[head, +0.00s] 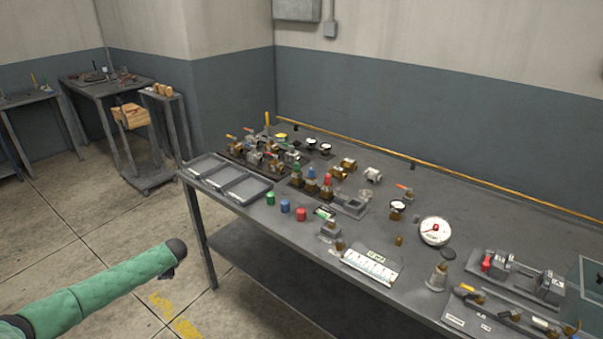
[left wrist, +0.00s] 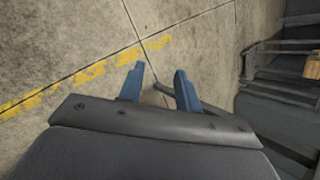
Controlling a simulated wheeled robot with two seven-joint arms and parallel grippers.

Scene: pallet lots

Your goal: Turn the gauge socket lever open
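A large round white dial gauge (head: 435,231) lies on the grey workbench (head: 280,231), right of the middle. Behind it, a small fitting with an orange-red lever (head: 404,187) stands on the bench. A smaller gauge on a brass body (head: 397,209) stands just in front of that fitting. I cannot tell which of the small levers belongs to the gauge socket. My left gripper (left wrist: 160,82) is open and empty over the concrete floor, its blue fingers apart. In the head view the green-sleeved left arm ends left of the bench, away from these parts. My right gripper is not in view.
Shallow grey trays (head: 247,190) lie at the bench's left end. Valves with coloured levers crowd behind them. Green, blue and red caps (head: 301,214) stand near the front edge. A clamp fixture (head: 515,280) fills the right. A cart (head: 150,184) stands at the far left.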

